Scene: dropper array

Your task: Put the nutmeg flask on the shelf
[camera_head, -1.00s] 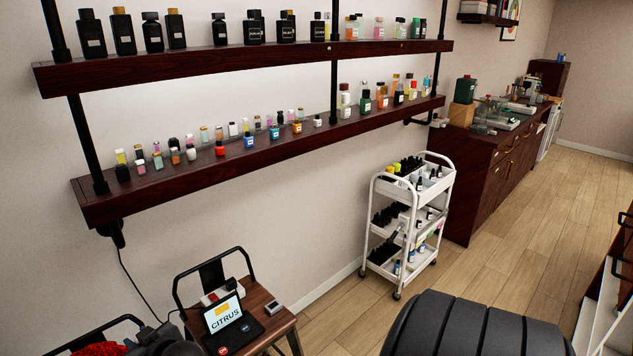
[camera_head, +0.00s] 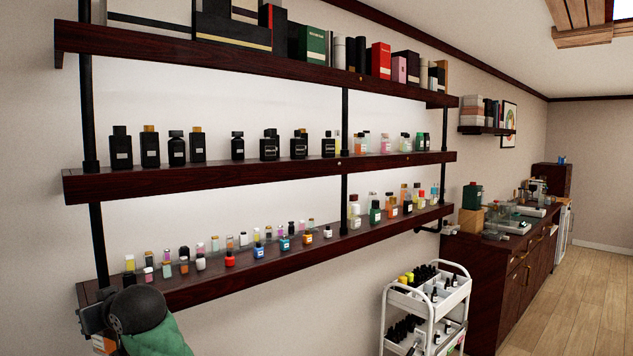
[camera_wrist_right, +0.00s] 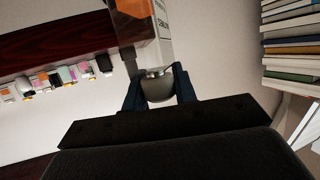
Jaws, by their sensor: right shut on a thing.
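In the right wrist view, my right gripper (camera_wrist_right: 157,92) is shut on the rounded dark cap of the nutmeg flask (camera_wrist_right: 163,35). The flask has orange contents and a pale label whose lettering I cannot read for sure. In the head view, my right gripper (camera_head: 92,318) is at the lower left, just below the left end of the shelf's lowest visible board (camera_head: 270,268). A bit of the orange flask (camera_head: 103,344) shows under it; the rest is hidden or cut off by the frame. My left gripper is in neither current view.
Small bottles (camera_head: 230,258) stand along the lowest board, up to near its left end. Black bottles (camera_head: 270,146) fill much of the board above. A black upright post (camera_head: 98,240) is close to my right gripper. A white cart (camera_head: 425,300) stands lower right.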

